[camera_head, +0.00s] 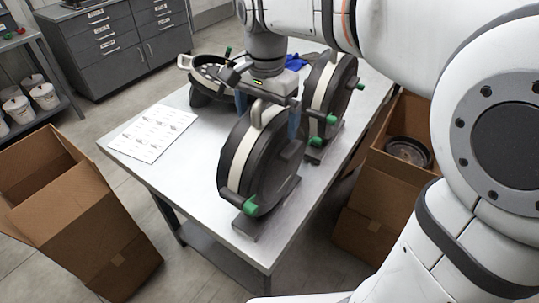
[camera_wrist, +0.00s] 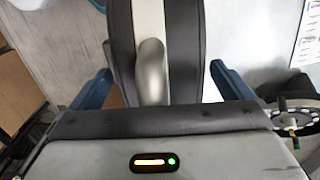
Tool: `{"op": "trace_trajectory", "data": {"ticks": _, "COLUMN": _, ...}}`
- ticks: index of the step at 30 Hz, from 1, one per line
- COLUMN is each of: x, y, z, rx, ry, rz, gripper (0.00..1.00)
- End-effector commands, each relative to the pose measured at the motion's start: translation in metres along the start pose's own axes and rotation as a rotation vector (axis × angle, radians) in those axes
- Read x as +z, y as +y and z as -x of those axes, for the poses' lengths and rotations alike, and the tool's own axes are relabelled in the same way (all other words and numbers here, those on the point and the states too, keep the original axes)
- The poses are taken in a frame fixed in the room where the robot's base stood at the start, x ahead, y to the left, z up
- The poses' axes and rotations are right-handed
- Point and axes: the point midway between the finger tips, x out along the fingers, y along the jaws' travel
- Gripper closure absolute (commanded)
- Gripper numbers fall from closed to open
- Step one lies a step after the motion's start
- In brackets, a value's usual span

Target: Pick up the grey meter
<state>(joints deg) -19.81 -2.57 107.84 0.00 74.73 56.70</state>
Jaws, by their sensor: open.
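A dark grey, disc-shaped meter (camera_head: 235,165) with a cream band and green knobs stands upright on a stand near the table's front edge. My gripper (camera_head: 272,112) is right above it, pointing down, with a blue finger beside its top. In the wrist view the meter (camera_wrist: 185,40) lies between the two blue fingers of my gripper (camera_wrist: 162,88). Its pale grey handle (camera_wrist: 151,70) is between the open fingers, with a gap on each side. A second, similar meter (camera_head: 318,85) stands behind and to the right, partly hidden by my arm.
The metal table (camera_head: 185,165) also holds a printed sheet (camera_head: 152,132), an opened black housing (camera_head: 203,88) and a blue cloth (camera_head: 296,62). Cardboard boxes stand left (camera_head: 85,225) and right (camera_head: 370,215); the right one holds a dark round part (camera_head: 408,152).

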Motion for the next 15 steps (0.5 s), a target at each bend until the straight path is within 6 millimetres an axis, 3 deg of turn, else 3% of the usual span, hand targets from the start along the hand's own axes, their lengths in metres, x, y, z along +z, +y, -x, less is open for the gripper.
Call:
{"op": "trace_trajectory", "data": {"ticks": 5, "x": -0.0004, "y": 0.0, "z": -0.0003, "rx": 0.0, "ry": 0.0, "rz": -0.001, "gripper": 0.0}}
{"op": "trace_trajectory", "data": {"ticks": 15, "x": -0.0007, "y": 0.0003, "z": -0.0001, "rx": 0.0, "ry": 0.0, "rz": -0.002, "gripper": 0.27}}
